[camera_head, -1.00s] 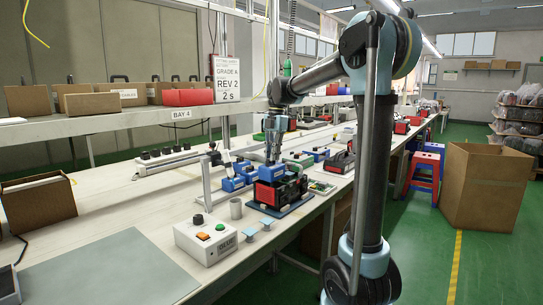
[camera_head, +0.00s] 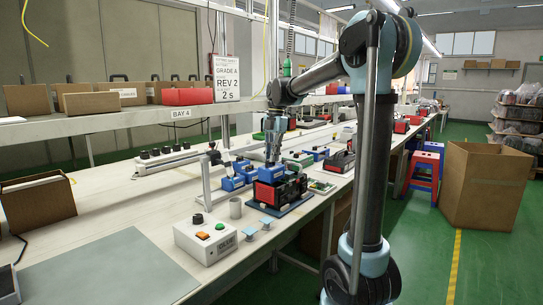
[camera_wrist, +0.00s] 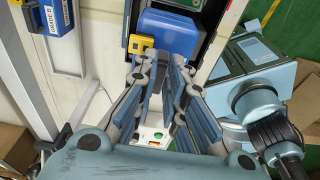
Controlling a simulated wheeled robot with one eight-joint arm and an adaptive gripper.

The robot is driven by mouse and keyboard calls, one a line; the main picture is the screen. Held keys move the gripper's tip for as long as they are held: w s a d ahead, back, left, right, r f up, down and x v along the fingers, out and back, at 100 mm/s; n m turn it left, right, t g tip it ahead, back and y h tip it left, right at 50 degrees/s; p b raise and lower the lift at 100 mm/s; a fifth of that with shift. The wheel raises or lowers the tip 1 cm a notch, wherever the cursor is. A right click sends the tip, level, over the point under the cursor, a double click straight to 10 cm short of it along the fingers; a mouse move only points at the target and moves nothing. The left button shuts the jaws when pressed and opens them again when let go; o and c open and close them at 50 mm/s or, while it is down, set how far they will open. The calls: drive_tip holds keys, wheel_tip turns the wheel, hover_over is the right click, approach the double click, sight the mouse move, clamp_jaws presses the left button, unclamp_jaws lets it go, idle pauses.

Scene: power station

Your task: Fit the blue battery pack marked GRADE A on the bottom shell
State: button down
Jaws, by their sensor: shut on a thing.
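My gripper (camera_head: 271,161) is over the red and black shell (camera_head: 293,191) on a dark pad, and its fingers point down. It is shut on a blue pack (camera_head: 270,175) that sits at the top of the shell. In the wrist view, the blue pack (camera_wrist: 172,32) with a yellow end piece lies just beyond my gripper's fingertips (camera_wrist: 162,62). No grade mark is readable on this pack, and I cannot tell whether it is fully seated. Another blue pack (camera_wrist: 57,17), marked GRADE B, lies to the left in the wrist view.
More blue packs (camera_head: 232,183) lie left of the shell. A sign (camera_head: 227,78) reads GRADE A, REV 2. A grey mat (camera_head: 105,278) lies clear on the bench.

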sight(273, 165)
drive_tip(key=shift+f, duration=3.65)
drive_tip(key=shift+f, duration=0.85)
drive_tip(key=c, duration=1.6)
unclamp_jaws()
drive_tip(key=shift+o, duration=0.2)
drive_tip(key=r, duration=0.4)
drive_tip(key=w+r, duration=0.1)
drive_tip(key=r, duration=0.3)
drive_tip(key=d+r, duration=0.1)
drive_tip(key=r, duration=0.2)
drive_tip(key=shift+w+r, duration=0.25)
drive_tip(key=shift+r, duration=0.15)
drive_tip(key=shift+d, duration=0.1)
